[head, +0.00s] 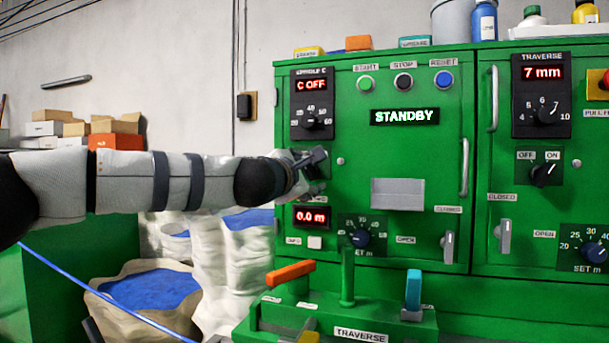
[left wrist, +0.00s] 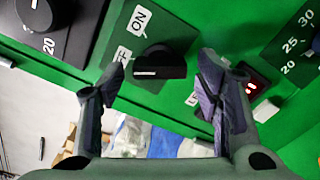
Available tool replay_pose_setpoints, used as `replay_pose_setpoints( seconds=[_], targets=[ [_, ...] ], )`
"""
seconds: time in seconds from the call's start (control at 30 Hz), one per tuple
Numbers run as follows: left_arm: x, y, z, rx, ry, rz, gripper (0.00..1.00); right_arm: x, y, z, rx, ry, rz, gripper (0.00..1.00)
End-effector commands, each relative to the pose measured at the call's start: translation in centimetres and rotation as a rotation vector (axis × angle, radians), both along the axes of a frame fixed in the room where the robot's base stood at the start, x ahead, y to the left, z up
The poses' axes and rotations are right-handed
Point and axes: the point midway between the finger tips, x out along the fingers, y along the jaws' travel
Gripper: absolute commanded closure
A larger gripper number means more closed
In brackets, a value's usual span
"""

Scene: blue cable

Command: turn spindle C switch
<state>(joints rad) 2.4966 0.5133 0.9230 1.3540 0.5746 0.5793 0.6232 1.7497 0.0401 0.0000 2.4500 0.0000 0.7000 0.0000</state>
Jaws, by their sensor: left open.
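The spindle C panel (head: 312,125) is black, with a red display (head: 312,84) reading "C OFF" and a dial below it. My left gripper (head: 314,160) is in front of the green cabinet just below this panel and hides the switch there in the head view. In the left wrist view, the black spindle C switch (left wrist: 160,72) shows on a dark plate with ON and OFF labels, the OFF label partly covered. My left gripper (left wrist: 162,82) is open, with one finger to each side of the switch knob. I cannot tell whether they touch it. My right gripper is not in view.
A display reading "STANDBY" (head: 404,117) sits right of the arm. A length display (head: 312,217) and a set dial (head: 360,239) lie below the gripper. Orange (head: 290,272) and blue (head: 413,290) levers stand at the front. A blue cable (head: 100,290) runs at lower left.

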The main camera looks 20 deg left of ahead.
Motion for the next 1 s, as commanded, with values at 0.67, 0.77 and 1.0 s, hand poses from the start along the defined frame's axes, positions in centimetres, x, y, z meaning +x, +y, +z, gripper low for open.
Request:
replay_pose_setpoints(
  seconds=[0.67,0.77,1.0],
  targets=[
    [-0.2,0.0,0.3,0.035,-0.005,0.000,0.90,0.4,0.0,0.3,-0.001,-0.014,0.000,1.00],
    [-0.3,0.0,0.5,0.082,-0.008,-0.001,0.90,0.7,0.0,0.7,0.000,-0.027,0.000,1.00],
    [-0.3,0.0,0.7,0.270,-0.014,0.001,0.90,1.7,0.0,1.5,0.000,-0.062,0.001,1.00]
  ],
)
